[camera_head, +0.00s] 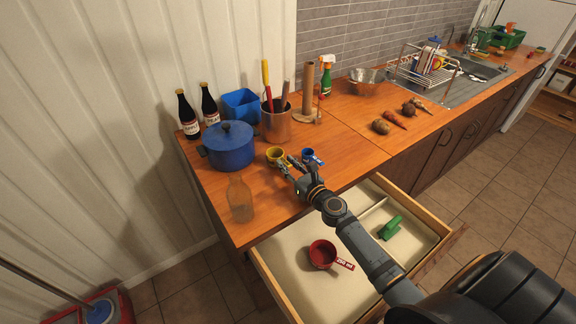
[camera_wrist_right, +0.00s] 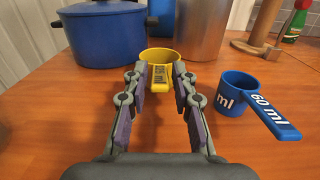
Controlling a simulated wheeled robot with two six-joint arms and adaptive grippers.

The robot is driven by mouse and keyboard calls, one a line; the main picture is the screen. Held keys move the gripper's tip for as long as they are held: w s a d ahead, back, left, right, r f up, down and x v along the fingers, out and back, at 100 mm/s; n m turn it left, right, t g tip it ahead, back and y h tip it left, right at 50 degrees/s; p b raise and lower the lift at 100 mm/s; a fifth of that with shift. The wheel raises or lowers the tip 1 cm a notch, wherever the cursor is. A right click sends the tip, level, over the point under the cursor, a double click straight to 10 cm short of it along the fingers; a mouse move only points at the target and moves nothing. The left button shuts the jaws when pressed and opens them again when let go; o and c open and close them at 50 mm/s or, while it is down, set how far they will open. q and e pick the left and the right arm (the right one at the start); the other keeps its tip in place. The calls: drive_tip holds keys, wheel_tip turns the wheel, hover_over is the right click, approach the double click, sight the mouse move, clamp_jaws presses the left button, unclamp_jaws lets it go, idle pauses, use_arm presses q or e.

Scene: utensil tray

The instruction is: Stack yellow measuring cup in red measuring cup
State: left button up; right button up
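The yellow measuring cup (camera_head: 275,154) stands on the wooden counter in front of the blue pot. In the right wrist view the yellow cup (camera_wrist_right: 160,56) is straight ahead, its handle pointing towards me between the fingers. My right gripper (camera_head: 286,168) is open around or just short of that handle; it also shows in the right wrist view (camera_wrist_right: 161,75). I cannot tell whether the fingers touch it. The red measuring cup (camera_head: 322,253) lies in the open drawer, its labelled handle pointing right. My left gripper is not in view.
A blue measuring cup (camera_wrist_right: 236,93) stands right of the yellow one. The blue pot (camera_head: 230,147), metal utensil holder (camera_head: 276,124) and a clear bottle (camera_head: 240,199) are close by. The open drawer (camera_head: 285,290) also holds a green object (camera_head: 390,228).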

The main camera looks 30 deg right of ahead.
drive_tip(key=shift+o, duration=0.7)
